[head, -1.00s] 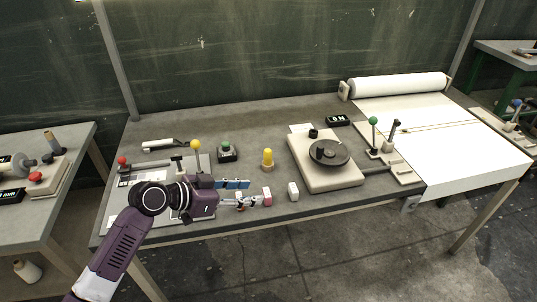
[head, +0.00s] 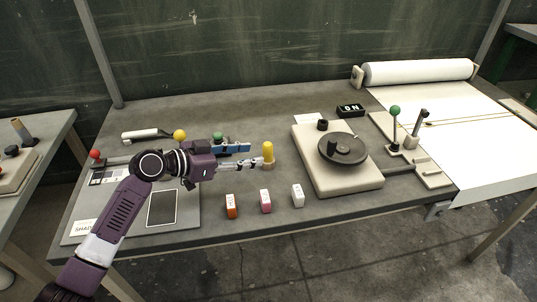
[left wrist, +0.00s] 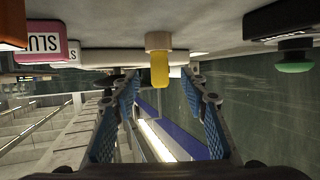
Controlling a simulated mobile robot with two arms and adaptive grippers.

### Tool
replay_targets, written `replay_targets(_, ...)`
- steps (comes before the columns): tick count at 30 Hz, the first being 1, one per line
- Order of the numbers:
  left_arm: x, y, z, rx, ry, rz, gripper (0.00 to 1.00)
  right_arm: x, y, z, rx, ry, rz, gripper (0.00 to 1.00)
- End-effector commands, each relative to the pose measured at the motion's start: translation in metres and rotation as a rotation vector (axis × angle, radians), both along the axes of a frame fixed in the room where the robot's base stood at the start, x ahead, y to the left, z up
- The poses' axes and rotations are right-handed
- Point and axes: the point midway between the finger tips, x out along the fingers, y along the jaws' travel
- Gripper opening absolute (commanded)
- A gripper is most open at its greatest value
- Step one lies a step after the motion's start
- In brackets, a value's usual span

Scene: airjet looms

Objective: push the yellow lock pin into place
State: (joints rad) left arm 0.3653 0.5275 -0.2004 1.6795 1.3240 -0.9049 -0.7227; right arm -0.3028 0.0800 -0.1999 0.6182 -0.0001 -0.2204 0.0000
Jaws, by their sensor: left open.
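The yellow lock pin (head: 268,150) stands upright in a tan collar (head: 267,165) on the grey table. In the left wrist view, which is upside down, the pin (left wrist: 160,68) hangs from its collar (left wrist: 158,41) in the middle. My left gripper (head: 258,163) reaches in from the left, low over the table, its fingertips close to the pin. In the wrist view the two blue-padded fingers (left wrist: 161,82) are apart, with the pin seen in the gap between them. I cannot tell whether a finger touches it. My right gripper is not in view.
Orange, pink and white blocks (head: 265,201) stand near the front edge. A beige base with a dark disc (head: 342,148) is to the right. A green button (head: 218,136) is partly behind my arm, beside a yellow-knobbed lever (head: 180,135). White cloth (head: 490,145) lies far right.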

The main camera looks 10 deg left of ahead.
Motion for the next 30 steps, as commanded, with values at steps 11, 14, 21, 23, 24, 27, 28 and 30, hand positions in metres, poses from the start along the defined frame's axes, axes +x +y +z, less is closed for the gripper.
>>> replay_targets(11, 0.028, -0.029, -0.011, -0.003, 0.002, -0.001, 0.40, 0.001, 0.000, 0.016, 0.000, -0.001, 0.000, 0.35)
replay_targets(14, 0.037, -0.038, -0.016, -0.004, 0.001, -0.001, 0.40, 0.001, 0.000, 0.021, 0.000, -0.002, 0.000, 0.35)
replay_targets(21, 0.048, -0.049, -0.025, 0.000, 0.001, 0.000, 0.40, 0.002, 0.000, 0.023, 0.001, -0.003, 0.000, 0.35)
replay_targets(23, 0.048, -0.049, -0.026, 0.000, 0.001, 0.000, 0.40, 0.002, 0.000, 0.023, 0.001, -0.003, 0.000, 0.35)
replay_targets(24, 0.048, -0.049, -0.026, 0.001, 0.001, 0.000, 0.40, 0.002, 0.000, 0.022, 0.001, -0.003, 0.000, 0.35)
replay_targets(27, 0.048, -0.049, -0.026, 0.001, 0.001, 0.000, 0.40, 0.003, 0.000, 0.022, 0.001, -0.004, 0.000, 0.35)
replay_targets(28, 0.048, -0.049, -0.026, 0.001, 0.001, 0.000, 0.38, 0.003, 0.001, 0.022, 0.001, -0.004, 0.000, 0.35)
replay_targets(30, 0.048, -0.049, -0.026, 0.001, 0.001, 0.000, 0.30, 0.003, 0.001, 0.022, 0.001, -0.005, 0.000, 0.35)
